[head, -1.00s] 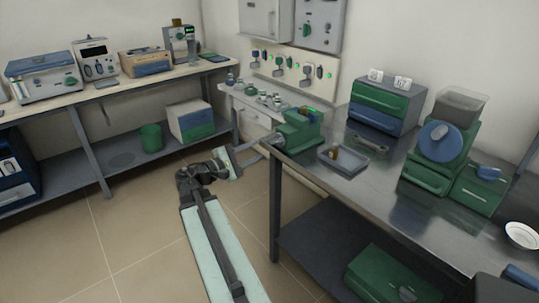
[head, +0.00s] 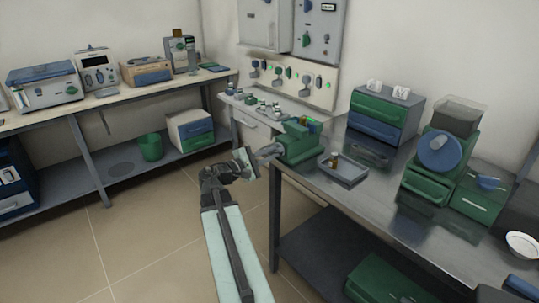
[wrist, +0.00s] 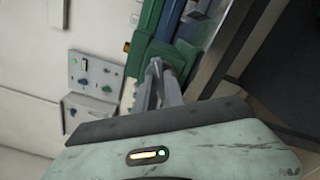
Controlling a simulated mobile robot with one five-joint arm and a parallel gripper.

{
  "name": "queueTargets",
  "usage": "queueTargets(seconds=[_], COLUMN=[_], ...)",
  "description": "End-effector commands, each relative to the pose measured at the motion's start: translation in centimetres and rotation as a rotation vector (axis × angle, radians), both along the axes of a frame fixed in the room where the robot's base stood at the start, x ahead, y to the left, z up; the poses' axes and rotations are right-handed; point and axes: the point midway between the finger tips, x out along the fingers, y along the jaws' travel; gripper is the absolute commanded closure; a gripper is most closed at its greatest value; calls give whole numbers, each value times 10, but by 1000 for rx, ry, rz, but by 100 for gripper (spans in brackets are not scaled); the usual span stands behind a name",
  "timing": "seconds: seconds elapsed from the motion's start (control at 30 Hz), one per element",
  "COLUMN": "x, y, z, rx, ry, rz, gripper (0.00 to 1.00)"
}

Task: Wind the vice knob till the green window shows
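The green vice (head: 300,146) stands at the left end of the steel bench, its front end facing my arm. It also fills the upper middle of the wrist view (wrist: 146,60). My gripper (head: 272,150) is at the vice's front end, where the knob sits. In the wrist view the two grey fingers (wrist: 158,72) reach to the vice front and lie close together. The knob is hidden by the fingers, and I cannot tell whether they grip it. A small bright green patch (head: 315,126) shows at the vice's far side; I cannot tell whether it is the window.
A grey tray (head: 343,172) with a small brown item lies right of the vice on the steel bench (head: 385,205). Green and blue drawers (head: 385,112) stand behind. A wall panel (head: 290,76) with switches is beyond the vice. The floor left of my arm is clear.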

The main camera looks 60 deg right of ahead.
Motion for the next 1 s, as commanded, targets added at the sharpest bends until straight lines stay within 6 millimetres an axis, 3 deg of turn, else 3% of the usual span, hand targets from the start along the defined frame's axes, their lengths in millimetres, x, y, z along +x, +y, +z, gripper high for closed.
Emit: queueTargets(seconds=[0.17,0.4,0.7,0.73,0.8,1.0], x=[0,0,1,1,1,1], y=[0,1,1,1,1,1], z=[0,-1,-1,-1,-1,-1], rx=[-9,-72,-77,-77,-78,-77], ry=[-31,-219,-235,-235,-235,-234], rz=[-1,0,1,1,2,2], gripper=[100,100,100,78,65,65])
